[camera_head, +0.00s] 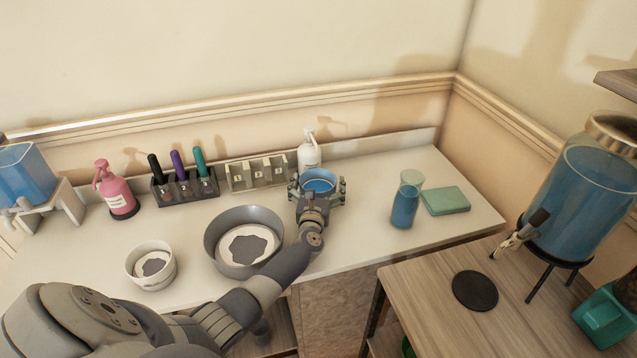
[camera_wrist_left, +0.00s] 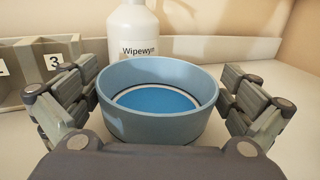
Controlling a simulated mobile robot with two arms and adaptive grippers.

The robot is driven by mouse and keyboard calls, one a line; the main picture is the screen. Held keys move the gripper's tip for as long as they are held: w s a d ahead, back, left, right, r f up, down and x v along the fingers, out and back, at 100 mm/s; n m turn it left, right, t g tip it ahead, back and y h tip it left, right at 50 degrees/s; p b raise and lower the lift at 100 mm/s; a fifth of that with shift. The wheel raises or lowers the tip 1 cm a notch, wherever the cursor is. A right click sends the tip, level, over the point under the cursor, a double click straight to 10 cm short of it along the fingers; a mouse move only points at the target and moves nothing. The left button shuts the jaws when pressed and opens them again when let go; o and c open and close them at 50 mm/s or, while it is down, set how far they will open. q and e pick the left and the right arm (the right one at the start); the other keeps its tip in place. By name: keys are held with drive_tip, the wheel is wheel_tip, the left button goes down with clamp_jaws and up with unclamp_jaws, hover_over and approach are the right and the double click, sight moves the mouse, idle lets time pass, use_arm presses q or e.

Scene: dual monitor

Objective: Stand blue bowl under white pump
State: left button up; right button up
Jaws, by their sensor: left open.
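The blue bowl (camera_head: 319,185) stands upright on the white counter, just in front of the white pump bottle (camera_head: 309,153). In the left wrist view the bowl (camera_wrist_left: 160,125) has a blue inside with a pale ring. The white pump bottle (camera_wrist_left: 132,35), lettered "Wipewyn", stands close behind it and slightly left; its spout is out of that view. My left gripper (camera_head: 318,190) is open, with one finger on each side of the bowl. A small gap shows beside each finger in the left wrist view (camera_wrist_left: 160,112). My right gripper is not in view.
A numbered holder (camera_head: 257,173) stands left of the bottle, beside a marker rack (camera_head: 185,187) and pink pump bottle (camera_head: 116,190). A large grey bowl (camera_head: 216,240) lies near my left arm.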

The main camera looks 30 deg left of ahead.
use_arm(q)
drive_tip(key=shift+s+d+r, duration=0.1)
drive_tip(key=v, duration=0.6)
drive_tip(key=shift+p, duration=0.4)
drive_tip(key=shift+s+d, duration=0.25)
drive_tip(key=shift+s, duration=0.35)
